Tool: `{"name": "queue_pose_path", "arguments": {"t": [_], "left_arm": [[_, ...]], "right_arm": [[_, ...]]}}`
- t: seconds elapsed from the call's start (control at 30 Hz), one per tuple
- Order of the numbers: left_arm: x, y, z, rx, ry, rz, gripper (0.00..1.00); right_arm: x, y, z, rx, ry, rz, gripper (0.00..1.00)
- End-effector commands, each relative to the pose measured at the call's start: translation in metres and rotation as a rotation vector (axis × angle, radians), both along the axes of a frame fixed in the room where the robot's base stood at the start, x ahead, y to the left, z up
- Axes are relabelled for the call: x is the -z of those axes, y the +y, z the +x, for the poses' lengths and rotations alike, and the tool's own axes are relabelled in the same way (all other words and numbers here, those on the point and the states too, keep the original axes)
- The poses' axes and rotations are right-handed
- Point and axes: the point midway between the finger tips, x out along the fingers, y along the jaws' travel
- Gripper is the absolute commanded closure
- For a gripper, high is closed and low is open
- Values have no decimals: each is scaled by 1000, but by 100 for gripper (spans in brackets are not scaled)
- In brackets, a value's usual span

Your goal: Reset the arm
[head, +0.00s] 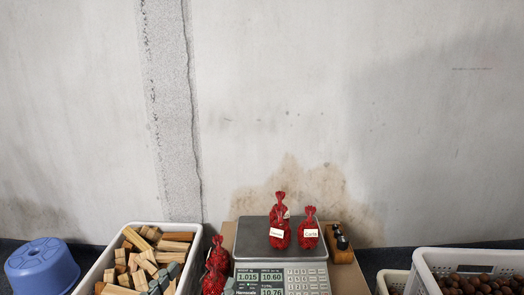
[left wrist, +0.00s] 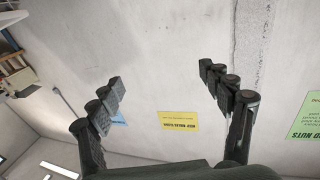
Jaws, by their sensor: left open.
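My left gripper (left wrist: 162,75) shows in the left wrist view. Its two dark jointed fingers are spread wide apart and nothing is between them. Behind them are a grey wall and a yellow sign (left wrist: 178,121). I cannot make out either gripper in the head view. Two red net bags, a left one (head: 279,225) and a right one (head: 308,230), stand upright on the scale (head: 251,236). Both bags carry white labels.
A white crate (head: 98,270) of wooden blocks stands left of the scale, with more red bags (head: 215,268) between. A blue stool (head: 42,266) is at far left. A white basket (head: 423,272) of chestnuts is at right.

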Motion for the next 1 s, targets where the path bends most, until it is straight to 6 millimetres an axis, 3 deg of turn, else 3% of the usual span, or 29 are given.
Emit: {"name": "queue_pose_path", "arguments": {"t": [0.2, 0.4, 0.67, 1.0], "left_arm": [[109, 51, -14, -95, 428, 181, 21], [178, 100, -56, -182, 762, 295, 21], [224, 151, -120, -277, 1097, 386, 21], [225, 151, -121, -277, 1105, 386, 21]], "right_arm": [[0, 0, 0, 0, 0, 0, 100], [0, 0, 0, 0, 0, 0, 100], [0, 0, 0, 0, 0, 0, 100], [-13, -71, -90, -93, 235, -332, 100]]}}
